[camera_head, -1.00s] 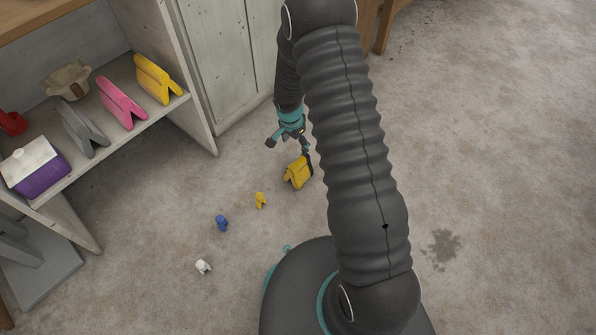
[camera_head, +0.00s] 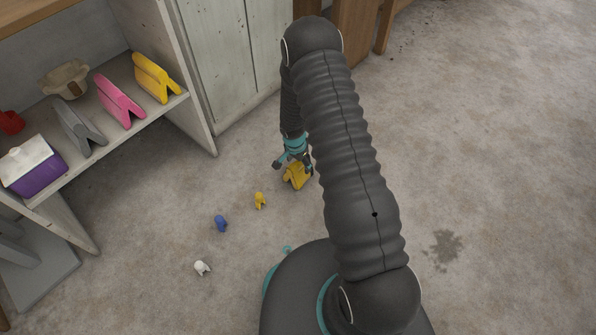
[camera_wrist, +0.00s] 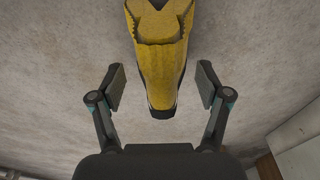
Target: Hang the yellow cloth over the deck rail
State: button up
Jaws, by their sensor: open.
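A yellow thing with a dark edge, perhaps the yellow cloth (camera_head: 297,182), is on the floor below my gripper (camera_head: 294,165). In the wrist view this yellow thing (camera_wrist: 162,62) lies between the two fingers of my gripper (camera_wrist: 161,85), with a visible gap on each side. My gripper is open and points down; it hides part of the yellow thing in the head view. Another yellow folded piece, shaped like a tent (camera_head: 155,78), stands on the shelf. I cannot make out a deck rail.
A shelf unit (camera_head: 150,112) at left holds pink (camera_head: 119,100) and grey (camera_head: 80,127) folded pieces and a purple-and-white box (camera_head: 36,172). Small yellow (camera_head: 260,200), blue (camera_head: 221,223) and white (camera_head: 202,268) figures are on the floor. The floor at right is clear.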

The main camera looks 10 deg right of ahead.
jog(key=shift+w+d+f, duration=0.1)
jog(key=shift+f, duration=0.85)
jog(key=shift+f+b, duration=0.2)
jog(key=shift+b, duration=0.55)
jog(key=shift+c, duration=0.2)
jog(key=c, duration=1.4)
jog(key=shift+r+p, duration=0.2)
jog(key=shift+p, duration=0.3)
